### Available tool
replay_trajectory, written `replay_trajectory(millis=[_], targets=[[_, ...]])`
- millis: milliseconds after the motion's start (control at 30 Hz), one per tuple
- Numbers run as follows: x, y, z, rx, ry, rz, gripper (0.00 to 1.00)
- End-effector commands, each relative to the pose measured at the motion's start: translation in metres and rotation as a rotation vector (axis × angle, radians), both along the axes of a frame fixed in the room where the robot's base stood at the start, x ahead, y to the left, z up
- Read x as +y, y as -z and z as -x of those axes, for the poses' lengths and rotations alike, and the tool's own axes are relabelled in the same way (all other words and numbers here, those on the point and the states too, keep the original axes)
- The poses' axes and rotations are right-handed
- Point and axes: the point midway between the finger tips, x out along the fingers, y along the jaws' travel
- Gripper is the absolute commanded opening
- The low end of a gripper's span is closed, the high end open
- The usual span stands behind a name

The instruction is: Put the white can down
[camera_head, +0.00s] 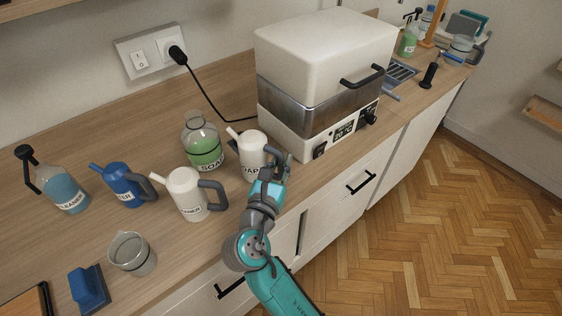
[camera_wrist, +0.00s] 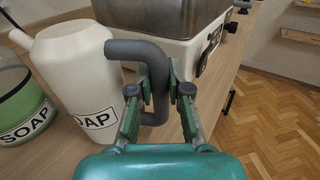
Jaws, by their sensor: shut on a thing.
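A white can (camera_head: 251,148) with a spout and a grey handle is behind the counter's front edge, near the white appliance. Its label, partly hidden, ends in "OAP". In the wrist view the same white can (camera_wrist: 80,75) is upright at the left. My gripper (camera_head: 274,171) is shut on its grey handle; the fingers (camera_wrist: 160,92) close around the handle from both sides. I cannot tell whether the can's base touches the counter. A second white can (camera_head: 186,191) with a grey handle stands to its left.
A green soap bottle (camera_head: 203,147) stands close beside the held can. The white appliance (camera_head: 325,60) blocks the right.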

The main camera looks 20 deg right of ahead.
Motion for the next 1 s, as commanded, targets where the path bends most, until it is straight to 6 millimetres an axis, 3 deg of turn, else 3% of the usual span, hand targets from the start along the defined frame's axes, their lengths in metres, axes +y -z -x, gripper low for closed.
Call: replay_trajectory(millis=[133,167,233,633,1000], targets=[[0.0,0.003,0.0,-0.001,0.0,0.001,0.0],[0.0,0.003,0.0,0.001,0.0,0.001,0.24],[0.0,0.003,0.0,0.001,0.0,0.001,0.42],[0.001,-0.001,0.001,0.0,-0.001,0.0,0.42],[0.039,0.0,0.047,0.001,-0.005,0.0,0.42]])
